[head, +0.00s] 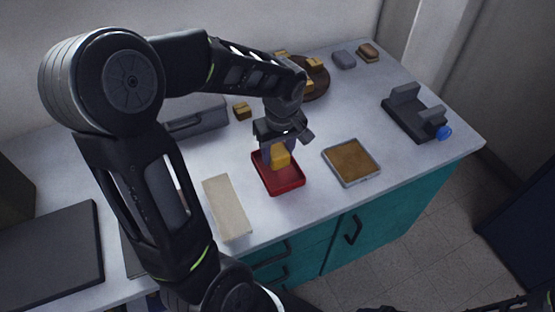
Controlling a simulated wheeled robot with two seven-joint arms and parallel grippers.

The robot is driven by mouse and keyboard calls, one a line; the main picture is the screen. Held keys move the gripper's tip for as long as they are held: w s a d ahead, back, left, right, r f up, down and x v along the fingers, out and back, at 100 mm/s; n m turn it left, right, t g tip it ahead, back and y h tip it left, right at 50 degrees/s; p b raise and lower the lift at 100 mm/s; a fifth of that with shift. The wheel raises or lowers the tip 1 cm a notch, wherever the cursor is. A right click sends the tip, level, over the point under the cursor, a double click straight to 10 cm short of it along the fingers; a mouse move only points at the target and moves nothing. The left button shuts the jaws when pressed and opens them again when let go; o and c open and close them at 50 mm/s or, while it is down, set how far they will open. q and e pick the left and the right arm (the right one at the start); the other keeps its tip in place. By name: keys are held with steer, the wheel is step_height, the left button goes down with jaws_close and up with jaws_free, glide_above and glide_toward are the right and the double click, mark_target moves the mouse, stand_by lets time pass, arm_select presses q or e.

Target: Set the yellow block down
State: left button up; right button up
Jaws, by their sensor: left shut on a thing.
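My left gripper (279,146) points down over the red tray (289,184) in the middle of the worktop. It is shut on a yellow block (281,158), whose lower part shows below the fingers. The block is upright and sits over the back half of the tray, inside its outline. I cannot tell whether its underside touches the tray floor. The front of the tray is bare. My right gripper does not show.
A pale board (228,208) lies left of the tray, and a square tray with a brown inside (352,161) lies right. Behind are a small yellow block (242,110) and a round brown board (322,89) with yellow blocks. A dark fixture (410,118) stands at right.

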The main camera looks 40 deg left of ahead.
mark_target(278, 162)
arm_select(q)
steer(key=shift+f, duration=1.75)
steer(key=shift+f, duration=0.2)
steer(key=o, duration=1.1)
steer(key=shift+r, duration=0.1)
steer(key=r, duration=0.4)
steer(key=d+r, duration=0.1)
steer(key=r, duration=0.7)
steer(key=shift+s+d+r, duration=0.1)
steer(key=shift+s+d, duration=0.05)
steer(key=shift+s, duration=0.2)
